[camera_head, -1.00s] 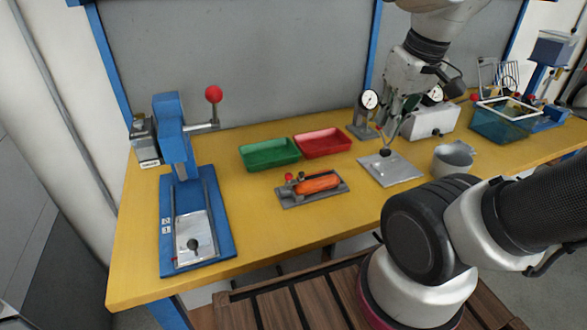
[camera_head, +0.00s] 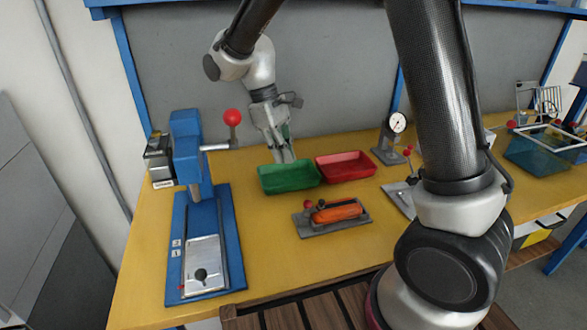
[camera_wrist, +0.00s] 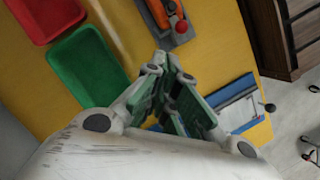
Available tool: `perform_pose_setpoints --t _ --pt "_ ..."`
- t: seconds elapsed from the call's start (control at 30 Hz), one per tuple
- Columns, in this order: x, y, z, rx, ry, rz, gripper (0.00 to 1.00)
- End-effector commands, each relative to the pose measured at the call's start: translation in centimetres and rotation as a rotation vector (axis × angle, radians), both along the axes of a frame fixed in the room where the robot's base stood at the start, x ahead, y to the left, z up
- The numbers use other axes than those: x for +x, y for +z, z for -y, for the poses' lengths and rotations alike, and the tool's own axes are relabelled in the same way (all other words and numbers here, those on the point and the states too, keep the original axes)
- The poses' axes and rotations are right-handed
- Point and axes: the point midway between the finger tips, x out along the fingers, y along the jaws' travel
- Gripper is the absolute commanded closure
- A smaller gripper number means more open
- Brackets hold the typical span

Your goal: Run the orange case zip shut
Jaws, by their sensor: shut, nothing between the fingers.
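The orange case (camera_head: 338,212) lies on a grey plate fixture (camera_head: 355,224) on the yellow bench, with a red knob (camera_head: 308,205) at its left end. Part of the case also shows at the top of the wrist view (camera_wrist: 160,12), with a red ball (camera_wrist: 182,27) beside it. The zip itself is too small to make out. My gripper (camera_head: 287,158) is above and behind the green tray, to the left of the case and well apart from it. In the wrist view its green-padded fingers (camera_wrist: 172,75) meet at the tips with nothing between them.
A green tray (camera_head: 290,187) and a red tray (camera_head: 345,177) sit behind the case. A blue press (camera_head: 190,150) with a red-ball lever stands at left. A dial gauge stand (camera_head: 390,150) is at right. Bare bench lies between press and case.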

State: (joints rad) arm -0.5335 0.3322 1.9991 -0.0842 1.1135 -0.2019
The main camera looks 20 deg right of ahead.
Motion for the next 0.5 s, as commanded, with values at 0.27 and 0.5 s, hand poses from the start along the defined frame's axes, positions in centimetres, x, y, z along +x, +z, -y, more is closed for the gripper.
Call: perform_pose_setpoints --t 0.27,0.5 --pt "-1.3 -5.3 1.3 -0.003 -0.003 -0.005 1.00" --pt "-2.9 -8.7 2.9 -0.001 -0.005 0.000 1.00"
